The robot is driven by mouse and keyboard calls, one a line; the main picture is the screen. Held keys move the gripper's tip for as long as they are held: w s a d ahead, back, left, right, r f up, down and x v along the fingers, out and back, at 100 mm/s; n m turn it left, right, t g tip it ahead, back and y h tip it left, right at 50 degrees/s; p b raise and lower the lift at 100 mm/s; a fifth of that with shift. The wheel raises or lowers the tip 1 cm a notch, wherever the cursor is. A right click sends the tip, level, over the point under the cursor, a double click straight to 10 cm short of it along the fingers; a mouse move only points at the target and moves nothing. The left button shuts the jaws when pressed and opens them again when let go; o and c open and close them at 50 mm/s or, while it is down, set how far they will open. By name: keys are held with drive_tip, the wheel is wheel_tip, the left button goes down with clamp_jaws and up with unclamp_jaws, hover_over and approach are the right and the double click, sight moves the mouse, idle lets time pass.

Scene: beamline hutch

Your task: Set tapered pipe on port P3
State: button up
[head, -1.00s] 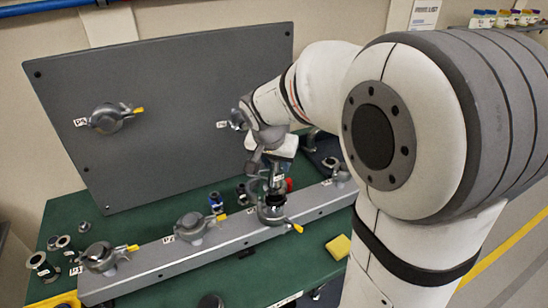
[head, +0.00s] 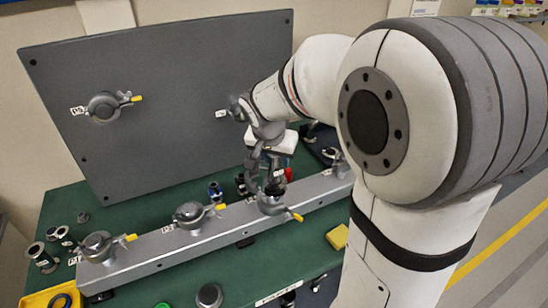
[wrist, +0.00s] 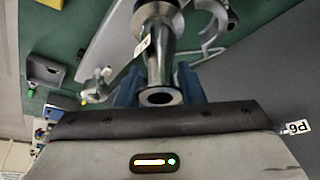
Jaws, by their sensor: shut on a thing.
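My gripper (head: 265,178) is above the third port from the left on the grey rail, likely P3. It is shut on the tapered pipe (wrist: 160,62), a shiny metal tube with flanged ends. In the wrist view the pipe stands between the blue fingers (wrist: 158,84), its open near end facing the camera. In the head view my gripper mostly hides the pipe. The port's clamp (head: 271,207), with a yellow handle, is right below. The open clamp arm (wrist: 208,42) shows beside the pipe's far end. I cannot tell whether the pipe touches the port.
The rail (head: 150,259) carries other clamped ports to the left (head: 190,215) and right. A grey upright panel (head: 160,75) with another port (head: 103,107) stands behind. A yellow block (head: 337,237) lies in front. Small flanged parts (head: 40,258) stand at the left.

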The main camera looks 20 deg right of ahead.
drive_tip(key=shift+f+b, duration=0.6)
drive_tip(key=shift+b, duration=0.15)
idle(1.5)
drive_tip(key=o, duration=1.1)
drive_tip(key=shift+o, duration=0.2)
drive_tip(key=b+v, duration=0.1)
drive_tip(key=v, duration=0.6)
drive_tip(key=s+f+n+y, duration=0.1)
drive_tip(key=s+f+n, duration=0.2)
drive_tip(key=s, duration=0.6)
drive_tip(key=s+f+n+y, duration=0.1)
drive_tip(key=s+f+n, duration=0.2)
drive_tip(key=s, duration=0.6)
drive_tip(key=shift+d+n, duration=0.3)
drive_tip(key=shift+n, duration=0.1)
